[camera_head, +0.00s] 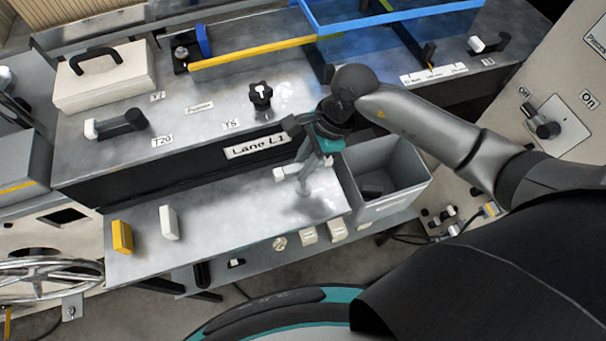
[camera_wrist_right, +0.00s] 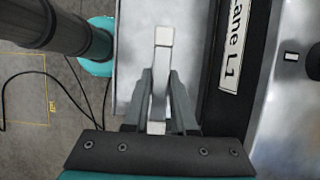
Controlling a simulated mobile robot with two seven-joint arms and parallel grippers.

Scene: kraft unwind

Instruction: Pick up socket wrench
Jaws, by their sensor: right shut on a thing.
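The socket wrench (camera_head: 292,172) is a light grey tool with pale ends, over the lower metal shelf (camera_head: 235,225) in front of the "Lane L1" label. My right gripper (camera_head: 311,160) points down and is shut on it. In the right wrist view the wrench (camera_wrist_right: 161,60) runs lengthwise between the two dark fingers (camera_wrist_right: 160,98), with one pale square end beyond the fingertips. A soft shadow falls on the shelf beneath; I cannot tell whether the wrench touches the shelf. The fingers hide part of the wrench. My left gripper is not in view.
A grey open bin (camera_head: 395,172) stands just right of the gripper. A yellow block (camera_head: 122,237) and a white block (camera_head: 168,222) stand on the shelf's left. A black knob (camera_head: 260,94) sits on the upper ledge. The middle of the shelf is clear.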

